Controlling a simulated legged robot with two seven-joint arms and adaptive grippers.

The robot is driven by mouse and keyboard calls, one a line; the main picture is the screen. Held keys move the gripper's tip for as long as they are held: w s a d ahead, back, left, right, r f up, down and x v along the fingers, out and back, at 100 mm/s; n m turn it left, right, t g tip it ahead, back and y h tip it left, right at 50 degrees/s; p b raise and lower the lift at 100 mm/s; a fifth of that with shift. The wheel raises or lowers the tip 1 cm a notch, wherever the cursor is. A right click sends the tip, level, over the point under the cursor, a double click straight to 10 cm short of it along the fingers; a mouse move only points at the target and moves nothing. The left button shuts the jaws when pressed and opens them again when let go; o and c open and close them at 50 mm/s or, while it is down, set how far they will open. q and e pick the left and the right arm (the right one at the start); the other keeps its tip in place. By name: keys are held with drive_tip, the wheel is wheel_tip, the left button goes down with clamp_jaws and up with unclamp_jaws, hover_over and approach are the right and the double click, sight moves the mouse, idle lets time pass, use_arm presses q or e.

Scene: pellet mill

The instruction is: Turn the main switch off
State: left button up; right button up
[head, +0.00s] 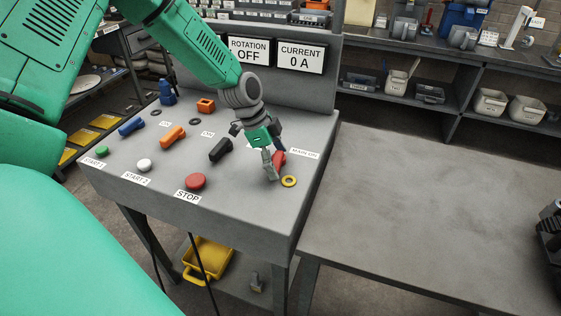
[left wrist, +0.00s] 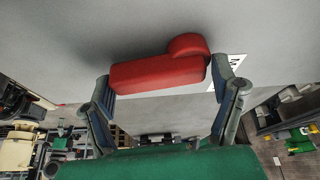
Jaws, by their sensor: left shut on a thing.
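The main switch has a red handle (head: 279,159) at the right of the sloped grey console, beside a label reading "MAIN ON" (head: 305,153). In the left wrist view the red handle (left wrist: 155,73) lies crosswise between the two fingers, with a rounded hub at its right end. My left gripper (head: 273,165) reaches down to the console and is shut on this handle, one finger at each end in the wrist view. The fingers hide part of the handle in the head view. My right gripper is not recognisable in either view.
A yellow ring (head: 289,181) and red STOP button (head: 196,181) lie near the handle. A black handle (head: 220,149) stands left of it. Displays read "ROTATION OFF" (head: 249,51) and "CURRENT 0 A" (head: 300,56). The grey table (head: 420,215) is mostly clear; a dark object (head: 549,235) is cut off right.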

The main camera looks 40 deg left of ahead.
use_arm(q)
drive_tip(key=shift+s+a+f+m+g, duration=0.15)
drive_tip(key=shift+m+g, duration=0.1)
drive_tip(key=shift+m, duration=0.25)
drive_tip(key=shift+s+a+m+g, duration=0.15)
drive_tip(key=shift+m+g, duration=0.1)
drive_tip(key=shift+m, duration=0.25)
drive_tip(key=o, duration=1.6)
drive_tip(key=shift+a, duration=0.1)
drive_tip(key=shift+r, duration=0.2)
drive_tip(key=shift+w+a+r, duration=0.1)
drive_tip(key=shift+a+r, duration=0.05)
drive_tip(key=shift+r, duration=0.2)
drive_tip(key=shift+a+v, duration=0.15)
drive_tip(key=shift+v, duration=2.55)
drive_tip(key=shift+a+v, duration=0.1)
drive_tip(key=shift+v, duration=2.6)
